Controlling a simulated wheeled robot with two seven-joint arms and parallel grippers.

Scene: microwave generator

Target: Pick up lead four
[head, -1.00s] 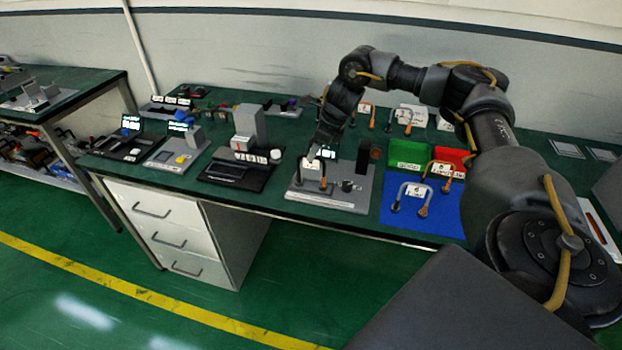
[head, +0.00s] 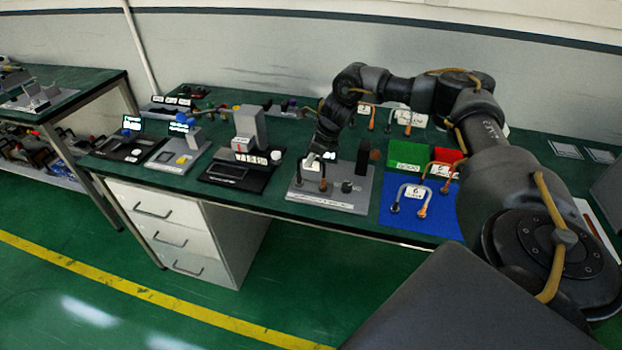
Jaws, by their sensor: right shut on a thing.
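My right gripper (head: 316,158) reaches down over the grey test fixture (head: 345,203) near the bench's front edge. It is shut on a small lead (head: 322,180) with a white label, at the fixture's left part. The label is too small to read surely, and the fingers hide part of the lead. I cannot tell whether the lead's ends touch the fixture. Another lead (head: 422,206), with grey and orange legs and a white label, is on the blue mat (head: 440,225). My left gripper is not in view.
A green bin (head: 408,154) and a red bin (head: 449,156) stand behind the blue mat. More labelled leads (head: 388,118) are at the back. A dark device with a grey block (head: 250,128) stands left of the fixture. The floor in front is clear.

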